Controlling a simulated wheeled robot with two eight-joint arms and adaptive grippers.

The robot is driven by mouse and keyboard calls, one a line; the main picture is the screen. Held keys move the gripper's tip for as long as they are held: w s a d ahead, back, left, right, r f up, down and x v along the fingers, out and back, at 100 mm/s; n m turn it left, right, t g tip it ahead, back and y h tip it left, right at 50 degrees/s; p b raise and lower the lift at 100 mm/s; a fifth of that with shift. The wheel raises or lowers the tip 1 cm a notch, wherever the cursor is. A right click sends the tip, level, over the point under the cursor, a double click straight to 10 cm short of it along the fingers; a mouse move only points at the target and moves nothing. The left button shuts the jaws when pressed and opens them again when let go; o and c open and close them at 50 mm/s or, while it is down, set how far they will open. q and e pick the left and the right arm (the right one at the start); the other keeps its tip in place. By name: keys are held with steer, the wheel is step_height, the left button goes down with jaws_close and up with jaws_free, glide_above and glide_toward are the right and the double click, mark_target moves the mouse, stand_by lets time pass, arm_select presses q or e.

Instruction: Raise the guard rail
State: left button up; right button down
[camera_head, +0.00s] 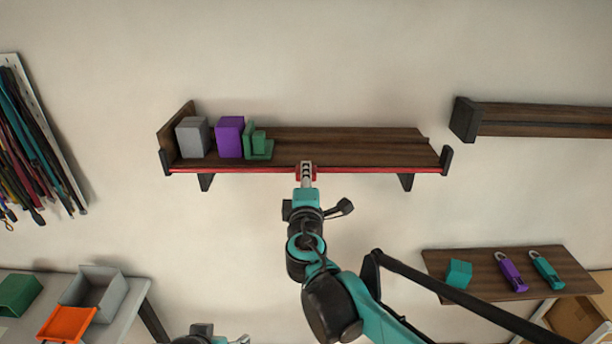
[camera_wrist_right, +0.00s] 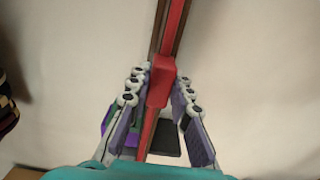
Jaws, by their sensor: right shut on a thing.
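The guard rail (camera_head: 230,171) is a thin red bar along the front edge of the brown wall shelf (camera_head: 350,143). It sits low, level with the shelf board, between the black end brackets. In the right wrist view the red bar (camera_wrist_right: 176,22) runs up the picture, with a thicker red block (camera_wrist_right: 161,82) on it. My right gripper (camera_head: 306,172) is at the middle of the rail, its fingers on both sides of the red block, shut on the rail. My left gripper (camera_head: 242,340) is partly in view at the bottom edge, below the shelf; its jaws cannot be made out.
A grey block (camera_head: 192,138), a purple block (camera_head: 230,137) and a green stepped piece (camera_head: 257,146) stand on the shelf's left half. Another shelf (camera_head: 540,119) is at upper right. A lower board (camera_head: 470,262) holds small items. Cords (camera_head: 35,140) hang at left.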

step_height(320, 180, up, 5)
steer(key=p, duration=0.3)
steer(key=shift+f, duration=0.2)
steer(key=c, duration=1.4)
jaws_free()
steer(key=shift+o, duration=0.2)
steer(key=shift+s, duration=0.1)
steer(key=s, duration=1.2)
steer(key=shift+w, duration=0.1)
